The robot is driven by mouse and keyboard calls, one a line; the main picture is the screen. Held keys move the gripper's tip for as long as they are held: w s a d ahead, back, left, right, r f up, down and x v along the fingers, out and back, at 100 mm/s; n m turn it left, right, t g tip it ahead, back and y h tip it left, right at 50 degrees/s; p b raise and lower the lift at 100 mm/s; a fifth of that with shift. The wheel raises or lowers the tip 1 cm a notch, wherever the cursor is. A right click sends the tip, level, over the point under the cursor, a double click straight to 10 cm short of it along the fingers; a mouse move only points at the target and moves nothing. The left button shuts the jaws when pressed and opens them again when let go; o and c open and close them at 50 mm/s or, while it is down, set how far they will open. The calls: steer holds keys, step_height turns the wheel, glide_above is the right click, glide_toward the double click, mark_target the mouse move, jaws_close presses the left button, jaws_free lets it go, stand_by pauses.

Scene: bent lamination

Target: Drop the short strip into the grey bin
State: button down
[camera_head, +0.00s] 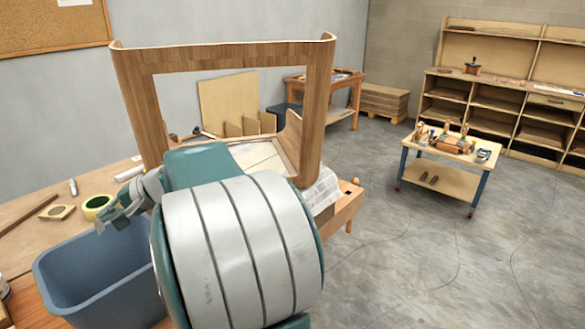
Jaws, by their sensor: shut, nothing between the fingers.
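The blue-grey bin (62,262) stands at the lower left, at the near edge of the workbench. Its open top faces up, and its right side is hidden behind my arm. My gripper (107,222) is above the bin's far rim, pointing left. It is shut and empty. I cannot make out a short strip in the gripper, and the visible inside of the bin shows none.
A large bent wooden frame (140,110) stands on the bench beyond my arm. A small cart (440,180) stands right, with open floor around it.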

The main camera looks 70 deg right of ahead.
steer(key=f, duration=0.5)
steer(key=shift+d+f, duration=0.25)
steer(key=shift+f, duration=0.1)
steer(key=c, duration=0.7)
jaws_free()
steer(key=shift+d, duration=0.2)
steer(key=v, duration=1.1)
steer(key=shift+s+a+r, duration=0.2)
steer(key=shift+s+a, duration=0.05)
steer(key=shift+s, duration=0.2)
